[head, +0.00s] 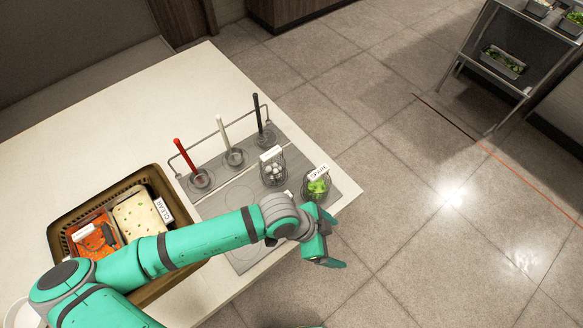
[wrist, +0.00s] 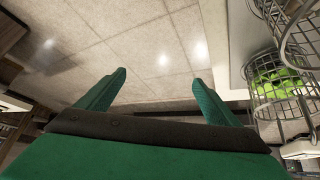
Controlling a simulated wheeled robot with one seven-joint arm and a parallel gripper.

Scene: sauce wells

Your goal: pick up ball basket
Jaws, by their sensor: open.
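A wire basket with round white pieces that look like balls (head: 273,173) stands on the grey panel in the head view, with a white label at its top. A second wire basket with green contents (head: 317,187) stands to its right near the counter's edge, also labelled. In the wrist view the green-filled basket (wrist: 278,84) is at the right, with another wire basket (wrist: 304,42) partly cut off by the frame. My gripper (head: 332,248) is open and empty, beyond the counter's edge and below the green-filled basket in the picture. Its fingers (wrist: 158,78) point over bare floor.
Ladles with red (head: 183,156), white (head: 223,131) and black (head: 258,115) handles stand in wells behind the baskets, by a wire rail. A brown crate (head: 62,213) with food trays sits at the left, partly behind my arm. A metal shelf (head: 490,70) stands far right.

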